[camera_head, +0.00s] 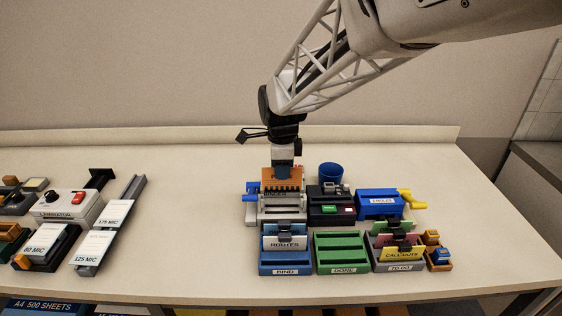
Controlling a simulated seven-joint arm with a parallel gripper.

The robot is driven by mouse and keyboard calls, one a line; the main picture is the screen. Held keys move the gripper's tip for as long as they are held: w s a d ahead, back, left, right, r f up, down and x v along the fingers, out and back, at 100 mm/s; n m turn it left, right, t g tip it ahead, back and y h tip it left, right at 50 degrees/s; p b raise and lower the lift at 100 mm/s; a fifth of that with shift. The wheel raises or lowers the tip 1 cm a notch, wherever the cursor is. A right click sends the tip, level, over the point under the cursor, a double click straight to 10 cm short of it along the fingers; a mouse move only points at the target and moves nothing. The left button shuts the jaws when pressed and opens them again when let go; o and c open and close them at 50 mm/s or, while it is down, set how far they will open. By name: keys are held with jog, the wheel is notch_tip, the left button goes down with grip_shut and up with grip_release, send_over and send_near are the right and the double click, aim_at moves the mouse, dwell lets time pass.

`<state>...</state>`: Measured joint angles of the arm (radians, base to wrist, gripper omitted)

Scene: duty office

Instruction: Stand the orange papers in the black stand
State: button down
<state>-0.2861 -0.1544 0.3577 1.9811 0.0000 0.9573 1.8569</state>
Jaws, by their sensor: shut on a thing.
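The darkest labelled stand is the dark grey one (398,267) marked TO GO, at the front right of the group. It holds green, reddish and yellow papers with black clips. No plainly black stand is clear to me.
A blue stand (286,269) marked BIND holds clipped papers marked ROUTES. The green stand (343,268) marked DONE looks empty. A black machine (331,212), blue cup (331,174) and blue machine (380,204) with a yellow handle crowd the right. A laminator (66,204) stands left.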

jog(key=shift+r, duration=0.15)
dwell(0.3)
jog(key=shift+w+a+r+n, duration=0.15)
jog(key=shift+a+r+n, duration=0.15)
jog(key=shift+r, duration=0.35)
jog(key=shift+w+a+r+n, duration=0.1)
jog(key=shift+a+r+n, duration=0.1)
jog(key=shift+a+r, duration=0.35)
jog(key=shift+m, duration=0.5)
jog(key=s+f, duration=0.1)
jog(key=s, duration=0.1)
jog(key=s+d+f, duration=0.1)
jog(key=s+f, duration=0.1)
jog(key=s+d+f, duration=0.1)
jog(key=s, duration=0.1)
jog(key=shift+s+d+f, duration=0.1)
jog(key=shift+f, duration=0.1)
jog(key=shift+f, duration=0.2)
jog(key=shift+f, duration=3.75)
